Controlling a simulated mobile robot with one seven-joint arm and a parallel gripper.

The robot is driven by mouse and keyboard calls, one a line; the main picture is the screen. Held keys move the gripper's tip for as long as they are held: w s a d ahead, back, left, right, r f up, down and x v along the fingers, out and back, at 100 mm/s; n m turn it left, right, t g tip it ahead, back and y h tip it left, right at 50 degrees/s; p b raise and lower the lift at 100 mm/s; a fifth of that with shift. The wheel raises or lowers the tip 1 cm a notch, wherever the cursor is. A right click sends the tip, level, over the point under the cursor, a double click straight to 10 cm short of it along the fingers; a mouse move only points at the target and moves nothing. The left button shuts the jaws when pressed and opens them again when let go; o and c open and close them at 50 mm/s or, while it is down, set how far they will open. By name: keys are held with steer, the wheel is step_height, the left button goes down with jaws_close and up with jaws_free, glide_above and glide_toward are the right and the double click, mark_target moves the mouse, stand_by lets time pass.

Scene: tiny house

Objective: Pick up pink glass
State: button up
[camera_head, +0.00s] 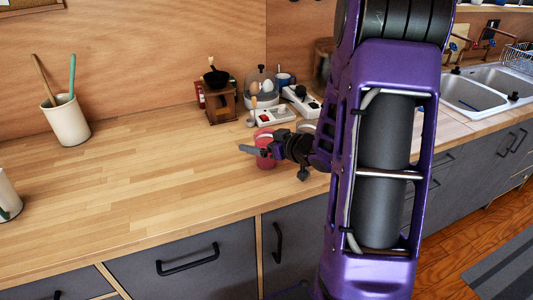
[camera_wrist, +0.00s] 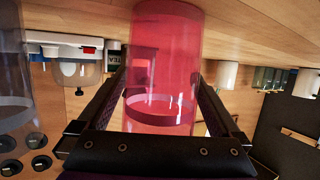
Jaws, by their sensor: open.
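The pink glass (camera_head: 265,160) stands on the wooden counter, partly hidden behind my gripper (camera_head: 259,150) in the head view. In the wrist view the translucent pink glass (camera_wrist: 165,55) fills the upper middle. My gripper's two dark fingers (camera_wrist: 163,88) are spread to the left and right of it, with the glass between them. The fingers look open, and I cannot tell whether either touches the glass.
A coffee grinder (camera_head: 220,101), an egg cooker (camera_head: 262,90) and a white appliance (camera_head: 301,101) stand behind the glass. A cream utensil crock (camera_head: 66,121) is at the left. The sink (camera_head: 475,96) is at the right.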

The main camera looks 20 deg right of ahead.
steer(key=shift+r, duration=0.1)
steer(key=c, duration=1.4)
